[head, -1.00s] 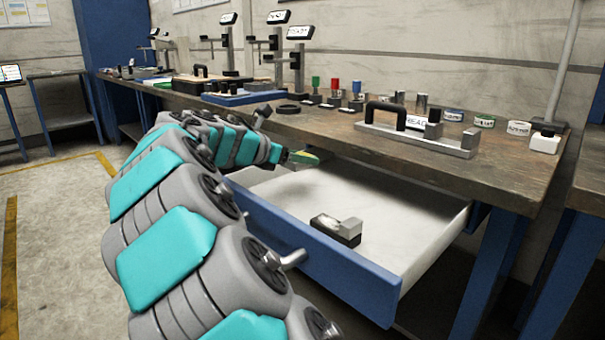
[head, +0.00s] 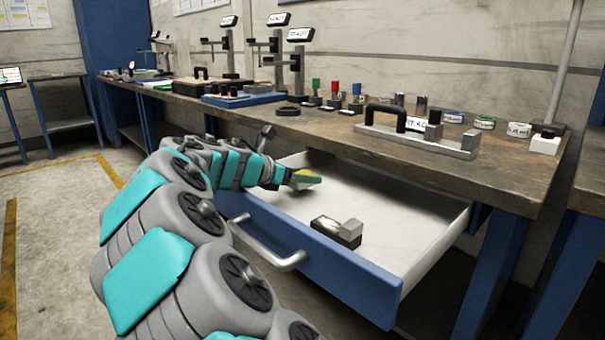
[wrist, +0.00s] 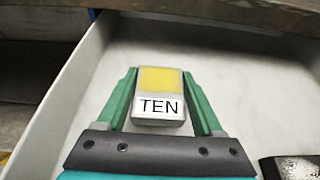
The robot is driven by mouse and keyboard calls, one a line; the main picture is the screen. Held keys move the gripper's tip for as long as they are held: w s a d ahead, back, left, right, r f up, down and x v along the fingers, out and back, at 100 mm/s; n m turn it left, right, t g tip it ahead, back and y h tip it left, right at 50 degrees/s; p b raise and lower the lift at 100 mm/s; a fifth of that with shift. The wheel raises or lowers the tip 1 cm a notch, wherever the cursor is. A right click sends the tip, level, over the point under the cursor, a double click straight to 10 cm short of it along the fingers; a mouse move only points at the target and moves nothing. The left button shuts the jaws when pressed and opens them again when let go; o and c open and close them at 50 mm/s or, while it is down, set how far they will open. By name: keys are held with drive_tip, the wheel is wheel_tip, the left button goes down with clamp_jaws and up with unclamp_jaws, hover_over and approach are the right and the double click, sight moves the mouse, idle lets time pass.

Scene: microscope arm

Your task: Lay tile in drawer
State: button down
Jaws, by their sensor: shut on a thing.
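My gripper (head: 305,179) is over the left part of the open drawer. In the wrist view my gripper (wrist: 160,105) has its green fingers on both sides of a tile (wrist: 160,80). The tile has a yellow top face and a white label reading "TEN". The tile also shows small at the fingertips in the head view (head: 308,177). The drawer (head: 330,258) has a blue front with a grey handle and a pale inside floor. I cannot tell whether the tile touches the drawer floor.
A dark block with a grey part (head: 338,231) lies in the drawer near its front. The workbench (head: 400,152) overhangs the back of the drawer. On it stand a black-handled fixture (head: 415,135), coloured plugs and gauge stands. The drawer floor's right side is clear.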

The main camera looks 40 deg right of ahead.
drive_tip(key=shift+f, duration=0.3)
drive_tip(key=shift+c, duration=0.2)
unclamp_jaws()
drive_tip(key=shift+f, duration=0.1)
drive_tip(key=shift+r, duration=0.25)
drive_tip(key=r+v, duration=0.1)
drive_tip(key=v, duration=1.1)
